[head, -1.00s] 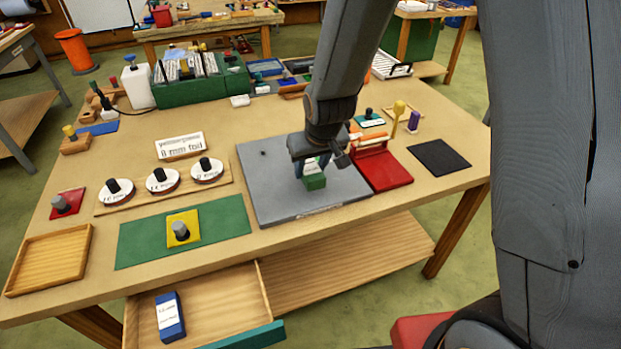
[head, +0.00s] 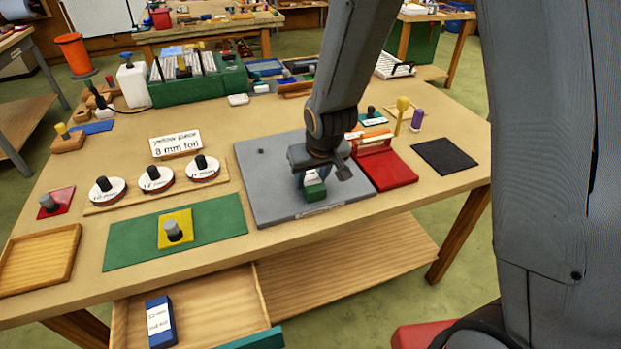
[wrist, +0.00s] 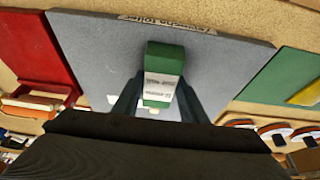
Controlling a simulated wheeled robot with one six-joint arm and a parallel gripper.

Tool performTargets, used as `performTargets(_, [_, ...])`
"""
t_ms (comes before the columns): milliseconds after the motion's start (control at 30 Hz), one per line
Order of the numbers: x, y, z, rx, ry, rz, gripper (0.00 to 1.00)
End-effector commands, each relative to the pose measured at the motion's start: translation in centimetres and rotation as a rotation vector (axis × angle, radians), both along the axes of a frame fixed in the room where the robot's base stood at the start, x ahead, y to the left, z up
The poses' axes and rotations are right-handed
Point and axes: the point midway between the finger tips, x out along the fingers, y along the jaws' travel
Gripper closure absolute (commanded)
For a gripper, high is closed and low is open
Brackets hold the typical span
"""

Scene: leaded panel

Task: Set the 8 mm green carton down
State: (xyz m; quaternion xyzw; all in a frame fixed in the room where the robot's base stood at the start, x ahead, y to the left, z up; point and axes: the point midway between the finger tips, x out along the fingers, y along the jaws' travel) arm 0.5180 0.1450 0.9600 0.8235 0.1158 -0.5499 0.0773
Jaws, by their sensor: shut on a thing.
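The green carton (head: 315,193) with a white label is between the fingers of my gripper (head: 312,178), over the front part of the grey board (head: 262,180). In the wrist view the carton (wrist: 165,58) stands out between the two dark fingers of my gripper (wrist: 158,98), which are shut on it. The grey board (wrist: 100,50) lies behind it in that view. I cannot tell whether the carton touches the board. The print on its label is too small to read.
A red stand (head: 385,168) is right of the board, with a black mat (head: 444,156) beyond. A green mat (head: 128,252) with a yellow knobbed piece (head: 175,230) lies left. A sign (head: 175,145) reads "yellow piece 8 mm foil". An open drawer (head: 205,300) holds a blue carton (head: 160,321).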

Motion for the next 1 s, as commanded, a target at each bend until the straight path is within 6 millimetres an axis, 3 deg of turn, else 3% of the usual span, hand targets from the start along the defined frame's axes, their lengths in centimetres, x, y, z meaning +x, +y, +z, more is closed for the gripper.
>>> performTargets(33, [0.0,0.0,-0.2,0.000,0.000,0.000,0.85])
performTargets(67, [0.0,0.0,-0.1,0.000,0.000,0.000,0.56])
performTargets(167, [0.0,0.0,-0.1,0.000,0.000,0.000,0.43])
performTargets(567, [0.0,0.0,0.3,0.000,0.000,0.000,0.43])
performTargets(1000, [-1.9,-0.5,5.5,0.001,-0.004,-0.001,0.43])
